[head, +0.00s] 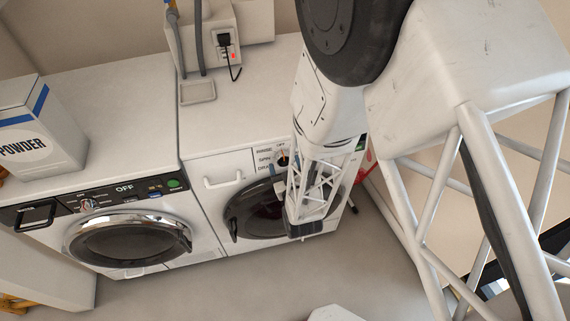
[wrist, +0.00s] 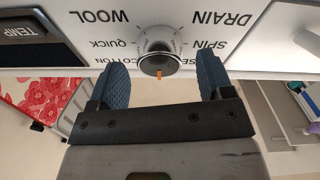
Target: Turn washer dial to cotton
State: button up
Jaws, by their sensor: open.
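The washer dial (wrist: 158,52) is a round silver-and-dark knob at the top middle of the wrist view, with an orange mark on its lower rim. The panel appears upside down there. WOOL, QUICK and COTTON (wrist: 112,61) are to the picture's left of the dial; DRAIN, SPIN and a partly hidden label are to its right. The orange mark points down in the picture, away from COTTON. My gripper (wrist: 163,70) is open, with one blue finger on each side below the dial and gaps to it. In the head view, the dial (head: 283,160) is partly hidden by my arm.
The washer's dark round door (head: 240,212) is below its panel, partly behind my arm. A second machine (head: 128,240) with an OFF display stands to its left, with a POWDER box (head: 40,128) on top. A TEMP button (wrist: 28,31) sits at the panel's left in the wrist view.

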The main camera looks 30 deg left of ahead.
jog(key=shift+w+a, duration=0.25)
jog(key=c, duration=0.9)
jog(key=shift+m, duration=0.4)
jog(key=m, duration=0.2)
jog(key=m+t+h, duration=0.1)
jog(key=m, duration=0.1)
jog(key=shift+s+r+m+h, duration=0.1)
jog(key=shift+m+h, duration=0.2)
jog(key=shift+m, duration=0.1)
jog(key=m+h, duration=0.1)
jog(key=m, duration=0.3)
jog(key=shift+a+m, duration=0.1)
jog(key=shift+m, duration=0.3)
